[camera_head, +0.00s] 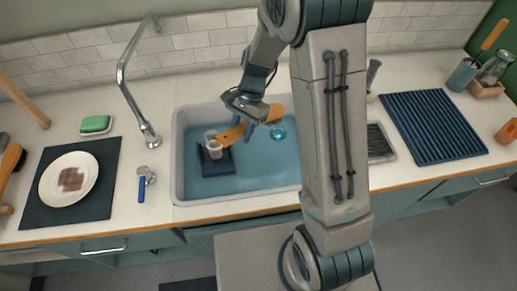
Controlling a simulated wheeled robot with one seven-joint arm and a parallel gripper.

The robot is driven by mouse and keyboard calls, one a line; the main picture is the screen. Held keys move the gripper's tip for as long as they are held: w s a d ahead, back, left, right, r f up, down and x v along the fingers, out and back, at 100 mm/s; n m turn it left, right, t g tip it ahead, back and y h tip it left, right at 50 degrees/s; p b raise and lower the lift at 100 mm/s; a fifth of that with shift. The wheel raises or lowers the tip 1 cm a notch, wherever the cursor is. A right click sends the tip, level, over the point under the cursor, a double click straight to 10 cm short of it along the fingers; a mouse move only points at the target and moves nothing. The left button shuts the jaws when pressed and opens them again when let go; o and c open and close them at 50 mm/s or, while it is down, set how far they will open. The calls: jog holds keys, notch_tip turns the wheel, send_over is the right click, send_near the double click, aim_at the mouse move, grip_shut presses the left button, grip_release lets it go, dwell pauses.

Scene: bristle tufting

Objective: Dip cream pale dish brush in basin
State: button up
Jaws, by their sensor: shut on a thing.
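The basin (178,165) is a pale sink set into the counter, with a blue floor that looks like water. My gripper (246,112) is over the basin, shut on an orange-brown wooden brush handle (274,112). The handle slants down to the left. A small pale head or cup-like shape (212,142) shows at its lower left end; I cannot tell whether it is the brush's cream bristles or a separate thing. It is above a dark block or cloth (217,165) in the basin. Whether the bristles touch the water is unclear.
The curved tap (122,75) rises behind the basin's left side. A green sponge (96,124), a plate (68,180) on a dark mat and a blue-handled item (141,188) are on the left. A ribbed blue drying mat (433,126) is on the right. My arm hides the basin's right part.

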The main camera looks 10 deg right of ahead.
jog(key=shift+r, duration=0.1)
jog(key=shift+r+p, duration=1.6)
jog(key=shift+r, duration=0.35)
